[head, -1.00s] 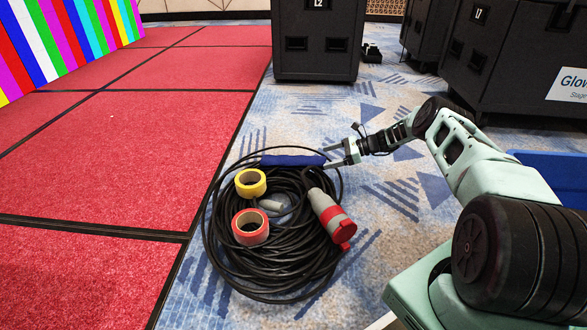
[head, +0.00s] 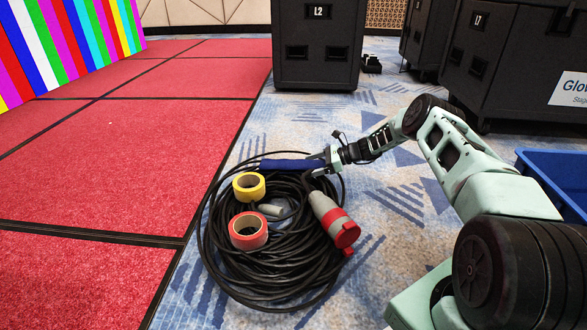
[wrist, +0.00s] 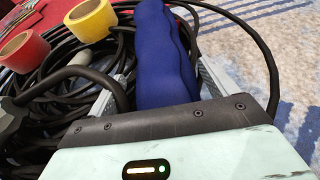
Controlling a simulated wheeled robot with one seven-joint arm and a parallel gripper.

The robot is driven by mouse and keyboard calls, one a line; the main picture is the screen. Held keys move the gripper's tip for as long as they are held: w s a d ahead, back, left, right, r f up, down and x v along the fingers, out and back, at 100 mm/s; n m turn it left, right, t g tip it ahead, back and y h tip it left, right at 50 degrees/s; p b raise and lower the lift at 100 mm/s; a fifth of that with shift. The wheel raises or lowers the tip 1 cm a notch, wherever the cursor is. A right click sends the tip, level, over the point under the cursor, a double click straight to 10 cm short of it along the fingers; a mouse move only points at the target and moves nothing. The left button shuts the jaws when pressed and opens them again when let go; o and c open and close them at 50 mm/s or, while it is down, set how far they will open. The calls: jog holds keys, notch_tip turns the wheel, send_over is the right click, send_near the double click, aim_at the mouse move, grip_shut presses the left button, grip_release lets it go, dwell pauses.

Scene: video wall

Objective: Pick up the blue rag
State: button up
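The blue rag (head: 290,164) is a long rolled bundle lying across the far side of a coil of black cable (head: 222,262). My gripper (head: 325,161) is at the rag's right end. In the wrist view the rag (wrist: 165,50) runs away from me between the two fingers of my gripper (wrist: 165,75). The fingers stand apart, one along each side of the rag. I cannot tell whether either finger touches it. The lower end of the rag is hidden behind the gripper body.
Yellow tape (head: 249,186), red tape (head: 248,230) and a red-grey plug (head: 335,220) lie on the coil. Red stage panels (head: 110,175) are at left. Black cases (head: 316,45) stand behind. A blue bin (head: 555,180) is at right.

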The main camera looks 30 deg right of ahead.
jog(key=c, duration=1.2)
jog(key=shift+r, duration=0.1)
